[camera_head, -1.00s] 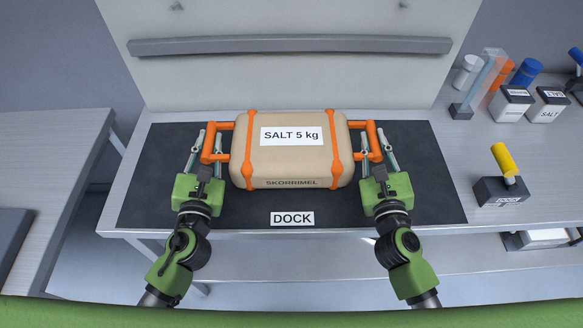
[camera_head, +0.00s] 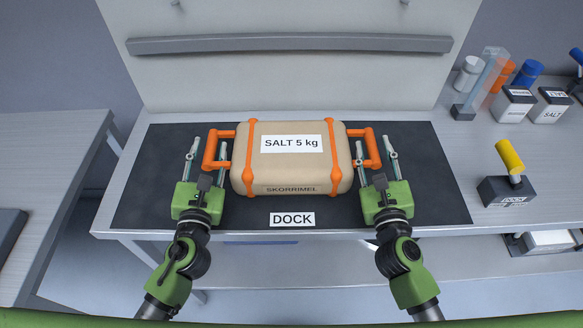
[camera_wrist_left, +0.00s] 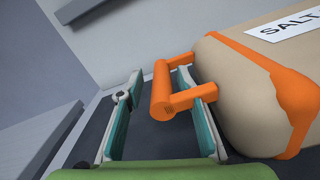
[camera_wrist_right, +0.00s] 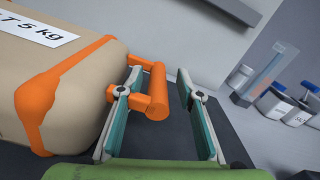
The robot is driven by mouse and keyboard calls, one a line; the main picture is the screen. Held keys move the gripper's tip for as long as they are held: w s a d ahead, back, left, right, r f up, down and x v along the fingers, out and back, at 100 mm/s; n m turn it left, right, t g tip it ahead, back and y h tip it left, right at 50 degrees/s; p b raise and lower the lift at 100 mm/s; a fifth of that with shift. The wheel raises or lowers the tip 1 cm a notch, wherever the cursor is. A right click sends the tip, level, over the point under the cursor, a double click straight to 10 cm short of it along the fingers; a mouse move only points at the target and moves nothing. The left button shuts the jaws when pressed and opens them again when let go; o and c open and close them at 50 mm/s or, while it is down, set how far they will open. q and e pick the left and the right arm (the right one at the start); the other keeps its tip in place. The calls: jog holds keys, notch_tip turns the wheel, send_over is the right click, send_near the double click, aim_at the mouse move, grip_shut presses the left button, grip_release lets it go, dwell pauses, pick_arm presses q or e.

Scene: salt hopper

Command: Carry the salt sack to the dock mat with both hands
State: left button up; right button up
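The beige salt sack (camera_head: 292,170) with orange straps and a "SALT 5 kg" label lies on the black dock mat (camera_head: 430,205), near its middle. My left gripper (camera_head: 206,162) is open around the sack's left orange handle (camera_head: 212,150); in the left wrist view its fingers stand apart with the handle (camera_wrist_left: 161,90) between them, not clamped. My right gripper (camera_head: 374,160) is open at the right handle (camera_head: 372,148); in the right wrist view the handle (camera_wrist_right: 156,92) lies near the inner finger, with a gap to the outer one.
A black block with a yellow handle (camera_head: 509,157) stands right of the mat. Salt jars (camera_head: 513,104) and bottles stand at the back right. A grey panel with a rail (camera_head: 290,44) rises behind the mat. Another table (camera_head: 50,180) is at the left.

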pick_arm(q)
jog(key=shift+w+f, duration=0.1)
pick_arm(e)
jog(key=shift+w+f, duration=0.1)
jog(key=shift+w, duration=0.1)
pick_arm(q)
jog(key=s, duration=1.2)
jog(key=shift+d, duration=0.15)
pick_arm(e)
jog(key=shift+s, duration=0.2)
jog(key=s, duration=1.1)
jog(key=shift+s+d, duration=0.1)
jog(key=shift+s, duration=0.3)
